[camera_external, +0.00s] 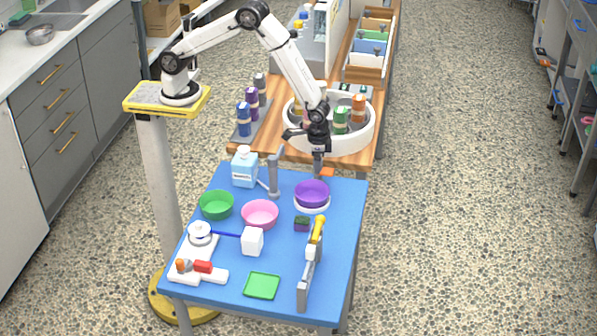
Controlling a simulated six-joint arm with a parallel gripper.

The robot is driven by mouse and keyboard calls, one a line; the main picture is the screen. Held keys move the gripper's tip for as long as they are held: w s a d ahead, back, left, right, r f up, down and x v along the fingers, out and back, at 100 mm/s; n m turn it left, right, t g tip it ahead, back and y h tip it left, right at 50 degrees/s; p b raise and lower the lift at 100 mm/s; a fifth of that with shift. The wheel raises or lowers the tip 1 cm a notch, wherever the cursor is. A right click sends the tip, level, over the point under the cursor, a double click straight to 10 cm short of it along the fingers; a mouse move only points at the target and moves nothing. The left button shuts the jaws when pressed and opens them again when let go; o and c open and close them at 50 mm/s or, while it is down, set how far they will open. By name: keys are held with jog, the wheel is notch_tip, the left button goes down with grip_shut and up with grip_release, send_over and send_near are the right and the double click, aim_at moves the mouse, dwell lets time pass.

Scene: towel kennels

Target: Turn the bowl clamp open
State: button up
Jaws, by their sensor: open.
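My gripper (318,150) points down above the far edge of the blue table, just behind the purple bowl (312,190). It is open, and I see nothing held in it. The purple bowl sits in a white round holder (313,208) at the back right of the table. A small orange piece (327,172) shows right below my gripper, behind the bowl. It may be the clamp's handle; I cannot tell if the gripper touches it or how the clamp is turned.
A green bowl (216,205) and a pink bowl (260,213) stand left of the holder. A grey post (273,175) and a blue-and-white jug (245,168) stand at the back. A sponge (301,224), a white block (252,241) and a grey upright rack (308,280) are nearer the front.

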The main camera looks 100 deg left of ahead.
jog(key=shift+r, duration=0.15)
jog(key=shift+r, duration=3.75)
jog(key=shift+s+a+r, duration=0.15)
jog(key=shift+s+r, duration=0.2)
jog(key=shift+r, duration=0.05)
jog(key=s+a+r+m+t, duration=0.1)
jog(key=s+a+r, duration=0.1)
jog(key=s, duration=0.6)
jog(key=s+a+r+m+t, duration=0.1)
jog(key=s+a+r, duration=0.2)
jog(key=s, duration=0.6)
notch_tip(320, 180, up, 2)
jog(key=shift+r+t, duration=0.2)
jog(key=shift+t, duration=0.1)
